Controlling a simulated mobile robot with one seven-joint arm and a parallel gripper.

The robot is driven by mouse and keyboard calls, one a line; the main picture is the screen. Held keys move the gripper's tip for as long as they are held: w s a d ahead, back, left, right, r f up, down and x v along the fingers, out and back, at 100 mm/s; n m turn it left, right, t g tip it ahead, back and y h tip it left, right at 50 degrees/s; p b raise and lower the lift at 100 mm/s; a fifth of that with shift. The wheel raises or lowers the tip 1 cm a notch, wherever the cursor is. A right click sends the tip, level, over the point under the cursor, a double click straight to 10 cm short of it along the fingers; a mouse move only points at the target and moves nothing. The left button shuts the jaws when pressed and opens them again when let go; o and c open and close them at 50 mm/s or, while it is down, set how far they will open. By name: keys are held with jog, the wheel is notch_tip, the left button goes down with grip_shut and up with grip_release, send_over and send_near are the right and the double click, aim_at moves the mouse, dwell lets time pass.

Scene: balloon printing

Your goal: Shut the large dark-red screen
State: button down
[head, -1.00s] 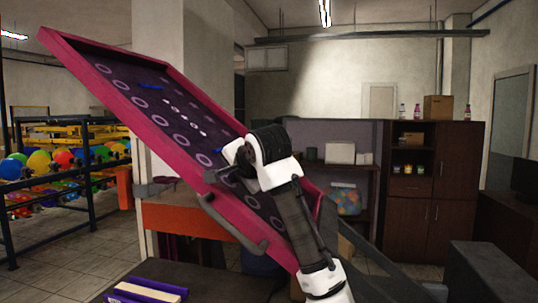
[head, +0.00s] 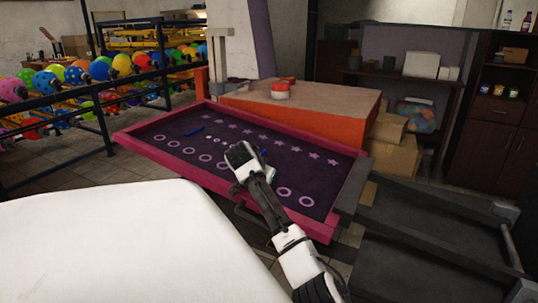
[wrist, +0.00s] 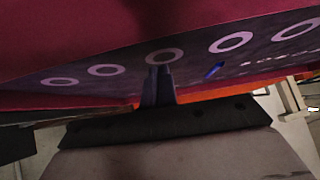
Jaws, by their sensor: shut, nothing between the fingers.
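The large dark-red screen (head: 300,175) has a raised pink-red frame and a dark mesh with rows of rings and stars. In the head view it lies low and close to level, in front of an orange-sided table. Whether it touches anything beneath is hidden. My gripper (head: 242,158) is over the near part of the mesh, inside the frame in the picture. In the wrist view my shut, empty fingers (wrist: 161,72) point at a ring on the screen (wrist: 110,35). I cannot tell if they touch it.
The orange-sided table (head: 300,112) stands behind the screen with a small red-and-white container (head: 280,90) on it. Dark rails (head: 430,225) run at the right. A rack of coloured balloons (head: 90,75) stands at the left. Cardboard boxes (head: 390,150) sit beyond the screen's right end.

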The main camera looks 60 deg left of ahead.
jog(key=shift+s+a+f, duration=0.1)
jog(key=shift+f, duration=0.85)
jog(key=shift+s+a+f, duration=0.1)
jog(key=shift+f, duration=0.85)
jog(key=shift+w+r, duration=0.1)
